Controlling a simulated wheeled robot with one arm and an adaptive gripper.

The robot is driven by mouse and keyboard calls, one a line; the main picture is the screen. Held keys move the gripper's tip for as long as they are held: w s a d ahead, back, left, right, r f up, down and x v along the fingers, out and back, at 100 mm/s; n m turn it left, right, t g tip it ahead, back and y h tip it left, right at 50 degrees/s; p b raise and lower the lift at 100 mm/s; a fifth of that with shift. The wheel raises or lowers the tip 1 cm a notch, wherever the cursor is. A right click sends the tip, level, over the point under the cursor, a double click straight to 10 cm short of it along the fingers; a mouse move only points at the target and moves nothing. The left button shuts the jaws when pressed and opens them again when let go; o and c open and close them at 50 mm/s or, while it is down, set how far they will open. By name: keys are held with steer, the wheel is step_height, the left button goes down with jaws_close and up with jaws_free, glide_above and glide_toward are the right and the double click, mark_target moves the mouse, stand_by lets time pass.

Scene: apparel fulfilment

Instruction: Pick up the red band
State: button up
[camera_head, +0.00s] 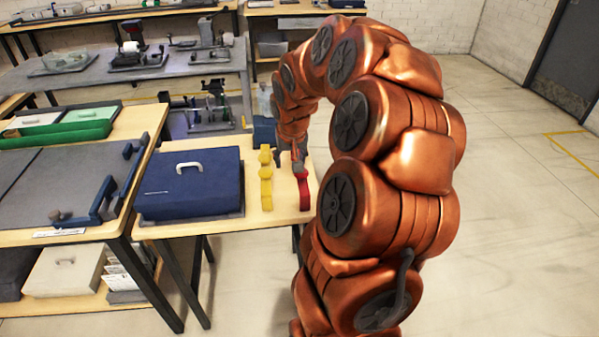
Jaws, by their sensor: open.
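The red band (304,190) lies on the right part of a small wooden table (263,219), near its right edge. My gripper (292,166) is open just above and behind the red band's far end, with its fingers pointing down. My arm comes from the right and bends down to it. I cannot tell whether the fingers touch the band. A yellow band (266,180) lies to the left of the red one, apart from it.
A dark blue case (190,184) with a white handle sits on the table's left part. A press with a grey board (62,187) stands on the bench at left. Shelves with several machines (137,57) line the back. The floor at right (520,230) is clear.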

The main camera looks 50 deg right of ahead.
steer(key=shift+m+h, duration=0.3)
steer(key=shift+m, duration=0.2)
steer(key=d, duration=0.1)
steer(key=d+f, duration=0.1)
steer(key=d, duration=0.2)
steer(key=shift+w+d+f, duration=0.25)
steer(key=shift+d+f, duration=0.05)
steer(key=shift+d, duration=0.05)
steer(key=shift+w+p+x, duration=0.15)
steer(key=shift+p+x, duration=0.25)
steer(key=shift+x, duration=1.5)
steer(key=shift+w+p+x, duration=0.1)
steer(key=shift+p+x, duration=0.3)
steer(key=shift+x, duration=1.45)
steer(key=shift+d+r, duration=0.1)
steer(key=c, duration=0.8)
